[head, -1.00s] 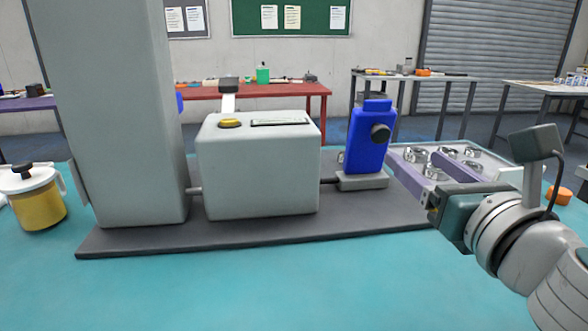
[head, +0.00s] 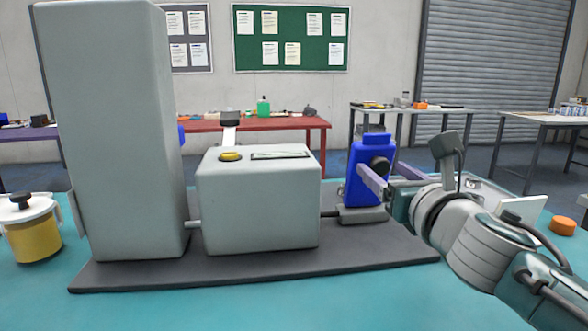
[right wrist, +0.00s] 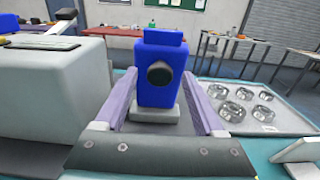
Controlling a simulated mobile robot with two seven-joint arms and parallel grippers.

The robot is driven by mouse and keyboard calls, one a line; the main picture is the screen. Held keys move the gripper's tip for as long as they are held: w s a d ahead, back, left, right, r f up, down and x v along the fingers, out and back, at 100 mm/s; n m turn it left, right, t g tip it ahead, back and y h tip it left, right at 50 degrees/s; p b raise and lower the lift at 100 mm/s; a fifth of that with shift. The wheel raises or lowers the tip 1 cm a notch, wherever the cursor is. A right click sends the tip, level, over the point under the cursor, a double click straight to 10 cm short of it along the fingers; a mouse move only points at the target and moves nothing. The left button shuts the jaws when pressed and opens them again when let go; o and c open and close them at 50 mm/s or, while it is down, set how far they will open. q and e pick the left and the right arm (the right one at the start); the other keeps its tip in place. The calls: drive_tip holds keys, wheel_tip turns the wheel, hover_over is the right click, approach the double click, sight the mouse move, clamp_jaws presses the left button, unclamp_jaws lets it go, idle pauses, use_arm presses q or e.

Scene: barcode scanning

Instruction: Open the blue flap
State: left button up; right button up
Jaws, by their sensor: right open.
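The blue flap (head: 359,180) is an upright blue block with a round black knob (head: 380,166) on its face. It stands on a small grey base (head: 362,215) at the right end of the machine. In the right wrist view the flap (right wrist: 160,52) is straight ahead, with the knob (right wrist: 159,74) facing me. My right gripper (head: 385,172) is open, its two pale purple fingers at the left and right sides of the flap. Nothing is clearly gripped, and I cannot tell whether the fingers touch it. My left gripper is out of view.
A grey box (head: 258,205) with a yellow button and a tall grey column (head: 112,140) stand left of the flap on a dark plate (head: 250,268). A tray of metal rings (right wrist: 285,118) lies right of the flap. A yellow jar (head: 34,240) stands far left.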

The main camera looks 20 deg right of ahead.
clamp_jaws()
idle(0.5)
idle(0.8)
